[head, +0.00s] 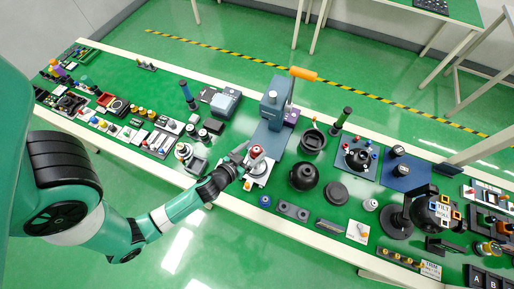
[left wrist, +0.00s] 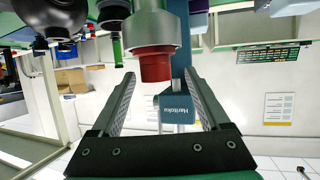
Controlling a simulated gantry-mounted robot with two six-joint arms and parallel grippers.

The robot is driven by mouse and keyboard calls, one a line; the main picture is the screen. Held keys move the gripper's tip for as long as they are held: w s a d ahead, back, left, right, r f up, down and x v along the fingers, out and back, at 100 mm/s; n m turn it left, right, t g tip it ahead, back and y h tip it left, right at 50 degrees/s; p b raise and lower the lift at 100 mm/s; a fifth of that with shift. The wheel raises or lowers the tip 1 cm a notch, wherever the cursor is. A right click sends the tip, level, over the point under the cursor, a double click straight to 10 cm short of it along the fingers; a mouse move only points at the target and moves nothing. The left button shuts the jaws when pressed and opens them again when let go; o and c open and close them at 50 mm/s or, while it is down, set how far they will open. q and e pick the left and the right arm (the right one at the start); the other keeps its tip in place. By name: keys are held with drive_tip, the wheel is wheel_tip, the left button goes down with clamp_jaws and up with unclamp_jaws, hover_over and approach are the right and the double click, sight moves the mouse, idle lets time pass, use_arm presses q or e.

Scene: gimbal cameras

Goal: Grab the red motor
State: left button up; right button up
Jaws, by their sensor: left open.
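The red motor (head: 256,152) has a red cap on a silvery body and stands on a pale plate near the middle of the green bench. My left gripper (head: 241,157) is right at its left side in the head view. In the left wrist view, which looks upside down, the motor's red end (left wrist: 156,66) lies between the two fingers of the open left gripper (left wrist: 158,73), with a gap on both sides. The fingers do not grip it. Part of the motor's lower body is hidden in the head view. My right gripper is out of view.
A blue-grey press (head: 274,106) with an orange handle stands just behind the motor. Many small parts crowd the bench at left.

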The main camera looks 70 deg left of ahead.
sight(258, 149)
use_arm(q)
drive_tip(key=shift+d+f+x, duration=0.1)
drive_tip(key=shift+f+x, duration=0.05)
drive_tip(key=shift+x, duration=1.25)
drive_tip(key=shift+d+f+x, duration=0.15)
drive_tip(key=shift+x, duration=1.2)
clamp_jaws()
